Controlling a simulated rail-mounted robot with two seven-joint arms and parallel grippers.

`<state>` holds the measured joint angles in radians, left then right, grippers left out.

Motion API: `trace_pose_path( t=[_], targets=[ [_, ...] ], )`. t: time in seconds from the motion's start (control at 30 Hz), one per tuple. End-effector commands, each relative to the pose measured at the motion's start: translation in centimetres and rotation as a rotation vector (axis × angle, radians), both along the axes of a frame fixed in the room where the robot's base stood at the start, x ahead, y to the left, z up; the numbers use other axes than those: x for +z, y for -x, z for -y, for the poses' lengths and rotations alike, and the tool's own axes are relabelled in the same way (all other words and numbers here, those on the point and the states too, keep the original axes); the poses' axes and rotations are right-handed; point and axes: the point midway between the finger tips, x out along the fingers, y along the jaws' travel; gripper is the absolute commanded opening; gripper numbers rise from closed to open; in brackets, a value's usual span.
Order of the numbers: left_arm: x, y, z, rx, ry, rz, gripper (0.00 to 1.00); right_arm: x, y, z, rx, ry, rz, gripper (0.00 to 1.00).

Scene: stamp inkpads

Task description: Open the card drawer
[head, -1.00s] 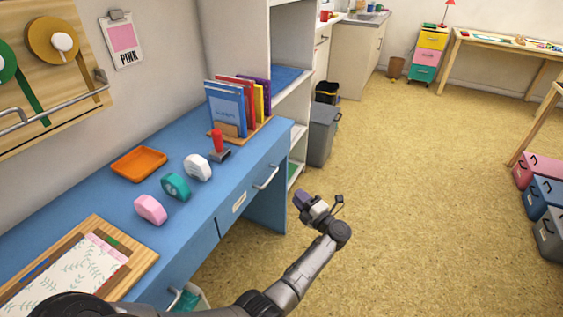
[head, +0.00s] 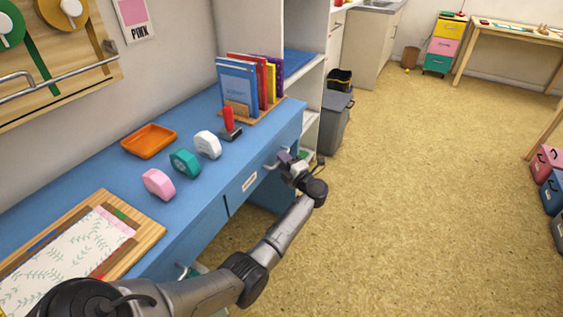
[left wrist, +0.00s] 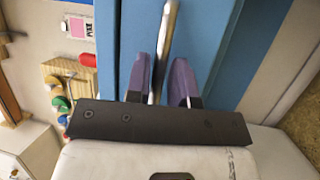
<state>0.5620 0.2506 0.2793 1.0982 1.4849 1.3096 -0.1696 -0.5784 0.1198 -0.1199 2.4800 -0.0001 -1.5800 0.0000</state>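The card drawer (head: 236,190) is the blue drawer front at the right end of the blue desk, with a small pale label (head: 249,181). It looks shut in the head view. Its metal bar handle (head: 270,166) is partly hidden by my left gripper (head: 290,157). In the left wrist view the handle (left wrist: 163,45) passes between the two purple fingers of my left gripper (left wrist: 162,75). The fingers are apart, one on each side of the bar; the left finger looks very close to it, with a gap at the right finger. My right gripper is not in view.
On the desk (head: 85,165) stand a red-handled stamp (head: 229,122), white, teal and pink rounded items, an orange tray (head: 149,140), a wooden board and a book rack (head: 265,110). A grey bin (head: 333,120) stands beyond the desk's end.

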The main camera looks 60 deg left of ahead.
Motion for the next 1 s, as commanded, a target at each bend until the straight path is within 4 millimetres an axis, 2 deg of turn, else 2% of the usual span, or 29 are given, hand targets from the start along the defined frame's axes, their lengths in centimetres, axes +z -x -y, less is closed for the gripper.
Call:
trace_pose_path(
  t=[0.17, 0.47, 0.7, 1.0],
  targets=[
    [0.15, 0.07, -0.7, 0.0, 0.0, 0.002, 0.22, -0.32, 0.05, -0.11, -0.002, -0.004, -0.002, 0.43],
    [0.2, 0.09, -0.78, 0.0, 0.0, 0.001, 0.22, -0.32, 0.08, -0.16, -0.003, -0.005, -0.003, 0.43],
    [0.18, 0.09, -0.78, 0.0, 0.0, 0.001, 0.0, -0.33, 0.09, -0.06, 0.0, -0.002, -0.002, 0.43],
    [0.16, 0.08, -0.78, -0.001, 0.0, 0.001, 0.0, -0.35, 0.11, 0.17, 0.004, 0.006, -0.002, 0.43]
  ],
)
